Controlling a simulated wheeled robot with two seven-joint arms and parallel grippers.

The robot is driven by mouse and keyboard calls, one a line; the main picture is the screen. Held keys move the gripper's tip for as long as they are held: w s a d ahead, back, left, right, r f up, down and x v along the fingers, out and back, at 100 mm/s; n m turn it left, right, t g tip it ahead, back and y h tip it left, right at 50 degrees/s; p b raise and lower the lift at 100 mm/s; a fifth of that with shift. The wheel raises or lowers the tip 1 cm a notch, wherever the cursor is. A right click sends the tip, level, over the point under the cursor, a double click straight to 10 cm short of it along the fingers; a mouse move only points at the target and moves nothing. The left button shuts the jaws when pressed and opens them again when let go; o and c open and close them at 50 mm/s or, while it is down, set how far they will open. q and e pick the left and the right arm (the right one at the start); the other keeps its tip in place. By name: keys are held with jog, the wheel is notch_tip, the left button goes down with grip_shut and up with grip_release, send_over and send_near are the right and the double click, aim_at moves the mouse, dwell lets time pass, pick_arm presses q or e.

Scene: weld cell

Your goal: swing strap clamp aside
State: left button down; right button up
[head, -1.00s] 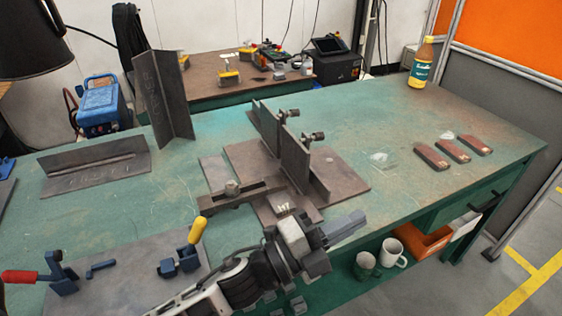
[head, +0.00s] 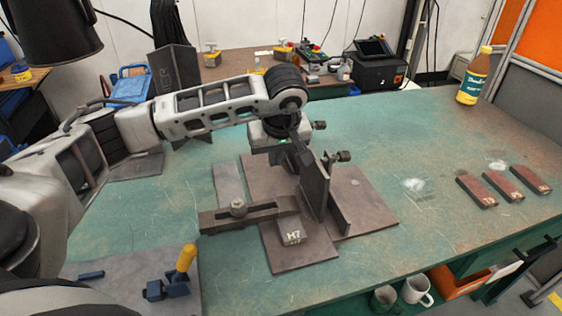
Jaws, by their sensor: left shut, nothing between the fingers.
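The strap clamp (head: 265,209) is a dark flat bar with a round bolt and nut on it. It lies across the left front of the brown fixture plate (head: 360,195), its right end by the block marked H7 (head: 291,232). Upright dark plates (head: 316,185) stand to the right of the bar. My left gripper (head: 304,155) points down behind the strap clamp, close to the upright plates. It is shut and holds nothing; its fingertips are partly hidden, and I cannot tell whether they touch the plates. My right gripper is out of view.
Knobbed clamps (head: 342,157) stick out right of the upright plates. A yellow-handled toggle clamp (head: 184,260) is at front left. Several brown bars (head: 502,187) and a bottle (head: 475,76) are at the right. The table between the fixture and the bars is mostly clear.

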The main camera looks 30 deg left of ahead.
pick_arm(q)
jog(key=x, duration=0.7)
jog(key=shift+s+f, duration=0.1)
jog(key=shift+f, duration=0.2)
jog(key=shift+s+d+p, duration=0.85)
jog(key=shift+s+d, duration=0.15)
jog(key=shift+d, duration=0.25)
jog(key=shift+s+d, duration=0.25)
jog(key=shift+d, duration=0.05)
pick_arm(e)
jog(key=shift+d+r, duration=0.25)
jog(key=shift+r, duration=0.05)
pick_arm(q)
jog(key=shift+d+f, duration=0.1)
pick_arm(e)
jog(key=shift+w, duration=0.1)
